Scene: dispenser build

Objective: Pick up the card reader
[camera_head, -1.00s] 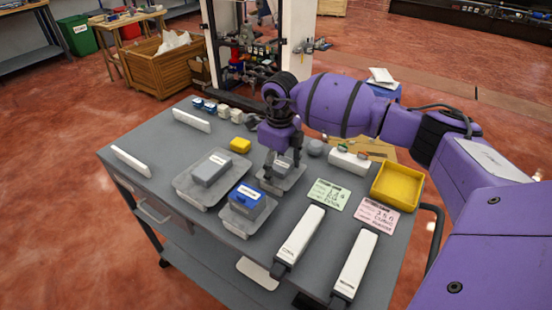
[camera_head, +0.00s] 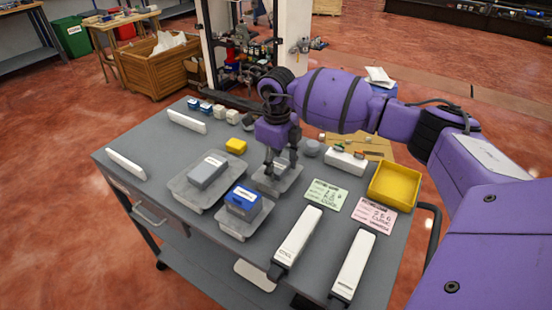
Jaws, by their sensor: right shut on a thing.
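My right gripper (camera_head: 281,168) reaches down over a small clear tray (camera_head: 290,181) near the middle of the cart top. It is shut on a small grey block, which I take to be the card reader (camera_head: 281,164). The fingers hide much of the block, and I cannot tell whether it is clear of the tray. My left gripper is not in view.
Left of the gripper, a grey box (camera_head: 207,171) and a blue-topped box (camera_head: 243,198) sit in trays. Two long white bars (camera_head: 298,237) (camera_head: 353,264) lie in front. A yellow bin (camera_head: 394,186) and two paper cards (camera_head: 326,195) (camera_head: 373,215) are to the right.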

